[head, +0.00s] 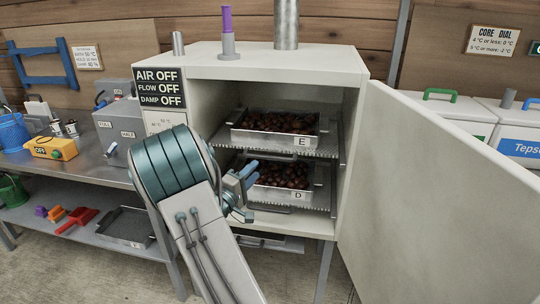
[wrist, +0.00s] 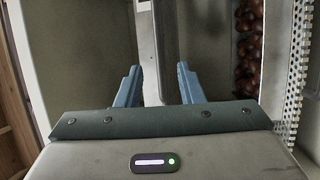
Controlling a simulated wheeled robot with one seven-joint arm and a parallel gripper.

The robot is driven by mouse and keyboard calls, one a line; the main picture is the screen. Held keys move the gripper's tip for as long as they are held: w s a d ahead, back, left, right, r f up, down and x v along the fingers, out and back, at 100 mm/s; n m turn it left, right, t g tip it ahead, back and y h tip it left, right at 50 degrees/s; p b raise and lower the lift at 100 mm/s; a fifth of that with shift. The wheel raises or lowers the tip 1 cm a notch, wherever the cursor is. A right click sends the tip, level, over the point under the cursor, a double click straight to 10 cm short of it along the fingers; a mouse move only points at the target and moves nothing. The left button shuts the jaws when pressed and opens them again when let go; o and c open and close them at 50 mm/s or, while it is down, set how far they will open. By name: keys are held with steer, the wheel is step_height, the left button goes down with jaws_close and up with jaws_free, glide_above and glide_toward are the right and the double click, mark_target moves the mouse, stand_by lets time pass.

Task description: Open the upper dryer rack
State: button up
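The dryer (head: 350,68) is a pale cabinet with its door (head: 415,190) swung wide open to the right. Inside, the upper rack (head: 326,147) is a perforated shelf bearing a metal tray (head: 262,138) of chestnuts labelled E. The lower rack (head: 318,201) bears a similar tray (head: 262,194) labelled D. My gripper (head: 254,176) is in front of the opening, below the upper rack and beside the lower tray. In the wrist view my gripper (wrist: 158,68) has its blue fingers apart. A pale grey bar (wrist: 147,45) shows between them; I cannot tell whether it touches them or which rack it belongs to.
A control panel (head: 159,88) on the dryer reads AIR, FLOW and DAMP OFF. White coolers (head: 455,112) stand behind the open door. My arm hides the dryer's left front.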

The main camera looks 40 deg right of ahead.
steer(key=x, duration=1)
steer(key=shift+p, duration=0.45)
jaws_close()
